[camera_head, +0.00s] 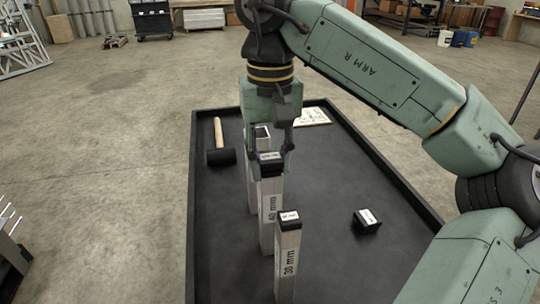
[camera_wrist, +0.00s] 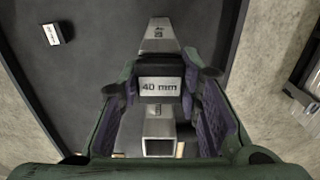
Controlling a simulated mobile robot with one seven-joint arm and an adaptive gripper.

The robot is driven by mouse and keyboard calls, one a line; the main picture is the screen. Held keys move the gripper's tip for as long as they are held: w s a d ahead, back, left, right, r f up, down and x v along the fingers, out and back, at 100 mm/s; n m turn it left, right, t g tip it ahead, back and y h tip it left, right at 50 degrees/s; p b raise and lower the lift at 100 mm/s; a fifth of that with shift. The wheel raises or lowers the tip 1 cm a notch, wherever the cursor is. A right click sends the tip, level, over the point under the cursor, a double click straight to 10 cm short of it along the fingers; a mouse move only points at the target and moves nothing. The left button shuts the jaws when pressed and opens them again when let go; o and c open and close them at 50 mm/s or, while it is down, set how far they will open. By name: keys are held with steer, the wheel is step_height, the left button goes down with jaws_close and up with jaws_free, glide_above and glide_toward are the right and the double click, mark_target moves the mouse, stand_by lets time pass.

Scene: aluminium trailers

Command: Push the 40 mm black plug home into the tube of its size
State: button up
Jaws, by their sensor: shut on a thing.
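My gripper (camera_head: 270,145) points down over the upright aluminium tube marked 40 mm (camera_head: 271,210). It is shut on the black plug (camera_head: 271,158). In the wrist view my gripper (camera_wrist: 160,95) has one finger on each side of that plug, whose white label reads 40 mm (camera_wrist: 160,88). The plug is upright and in line with the tube's top. How far it sits in the tube I cannot tell, since the fingers and the plug hide the mouth.
An open square tube (camera_wrist: 159,128) stands behind. In front, a 30 mm tube (camera_head: 288,262) has a black plug (camera_head: 289,220) at its top. A loose black plug (camera_head: 366,222), a mallet (camera_head: 221,156) and a paper sheet (camera_head: 313,117) lie on the black tray (camera_head: 400,180). The tray's right side is mostly clear.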

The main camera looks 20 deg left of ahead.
mark_target(270, 156)
steer(key=shift+f, duration=0.25)
steer(key=o, duration=1.1)
steer(key=shift+c, duration=0.2)
steer(key=shift+r, duration=0.1)
step_height(270, 156, up, 7)
steer(key=shift+r, duration=0.2)
